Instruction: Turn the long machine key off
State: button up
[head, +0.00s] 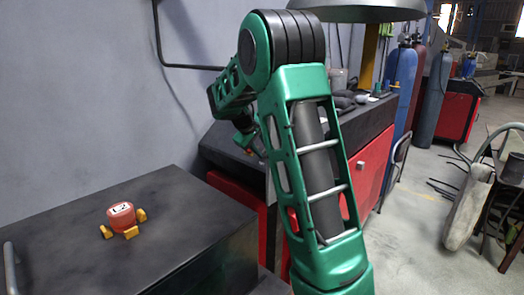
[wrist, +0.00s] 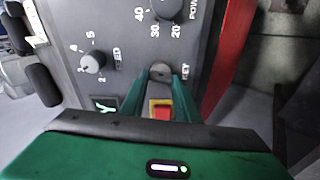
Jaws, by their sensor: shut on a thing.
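The wrist view shows a dark grey control panel (wrist: 118,28) with the word KEY printed beside a round grey key part (wrist: 160,71). My gripper (wrist: 160,80) has its two green fingers on either side of this part, shut on it. The key's exact angle and length are hard to tell, as the fingers hide its sides.
A numbered knob (wrist: 92,62), a POWER dial (wrist: 166,8), a green switch (wrist: 104,105) and a red-and-yellow switch (wrist: 160,110) sit close around the fingers.

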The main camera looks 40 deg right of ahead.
jog(key=shift+w+a+f+n, duration=0.1)
jog(key=shift+w+a+n, duration=0.2)
jog(key=shift+n, duration=0.4)
jog(key=shift+s, duration=0.15)
jog(key=o, duration=1)
jog(key=shift+o, duration=0.2)
jog(key=shift+d, duration=0.15)
jog(key=shift+s, duration=0.1)
jog(key=v, duration=1.1)
jog(key=shift+d, duration=0.1)
